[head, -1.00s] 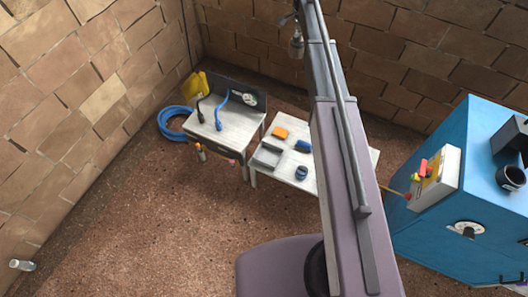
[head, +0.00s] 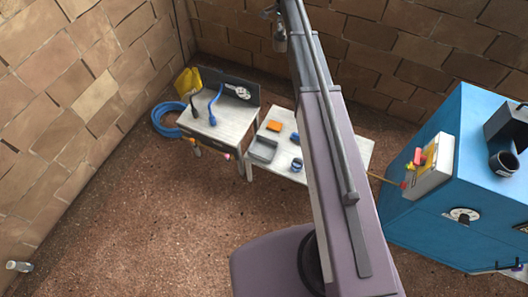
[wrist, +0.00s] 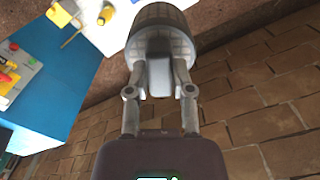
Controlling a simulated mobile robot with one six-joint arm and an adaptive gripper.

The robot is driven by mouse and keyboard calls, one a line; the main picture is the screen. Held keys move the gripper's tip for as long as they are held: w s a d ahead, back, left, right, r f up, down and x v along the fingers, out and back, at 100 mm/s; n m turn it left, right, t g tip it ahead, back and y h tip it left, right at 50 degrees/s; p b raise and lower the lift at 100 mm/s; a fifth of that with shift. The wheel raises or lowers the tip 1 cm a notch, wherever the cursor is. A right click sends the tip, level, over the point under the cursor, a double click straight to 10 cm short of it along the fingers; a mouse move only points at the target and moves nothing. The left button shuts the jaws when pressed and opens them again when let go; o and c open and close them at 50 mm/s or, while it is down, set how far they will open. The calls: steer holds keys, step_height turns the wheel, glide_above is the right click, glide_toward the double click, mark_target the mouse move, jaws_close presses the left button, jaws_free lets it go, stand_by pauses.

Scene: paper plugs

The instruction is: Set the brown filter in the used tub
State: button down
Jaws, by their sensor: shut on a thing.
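In the head view the arm's end and the held filter (head: 280,43) are small, high above the tables near the back wall. A shallow grey open tub (head: 263,151) sits on the right-hand white table; no marking on it can be read. The tub looks empty, and the filter is well apart from it.
The white table (head: 255,172) also holds an orange block (head: 274,126) and blue items (head: 297,165). A second table (head: 222,131) with blue and black handled things stands to its left. A blue cabinet (head: 430,220) stands right. My arm hides part of the table.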

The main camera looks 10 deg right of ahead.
steer(key=s+a+f+n+b, duration=0.2)
steer(key=s+a+f+b, duration=0.1)
steer(key=f+b, duration=1.6)
steer(key=s+a+f+n+b, duration=0.2)
steer(key=s+a+f+b, duration=0.1)
steer(key=f+b, duration=1.7)
steer(key=s+a+f+n+b, duration=0.1)
steer(key=s+a+f+b, duration=0.3)
steer(key=f+b, duration=1.5)
steer(key=shift+s+f+n+b, duration=0.2)
steer(key=shift+f+n+b, duration=0.2)
steer(key=shift+f, duration=0.35)
step_height(320, 180, down, 6)
steer(key=b, duration=0.6)
steer(key=shift+f, duration=0.1)
steer(key=shift+f+b, duration=1.9)
steer(key=shift+b, duration=0.05)
steer(key=shift+f, duration=0.1)
steer(key=shift+c, duration=2.4)
jaws_free()
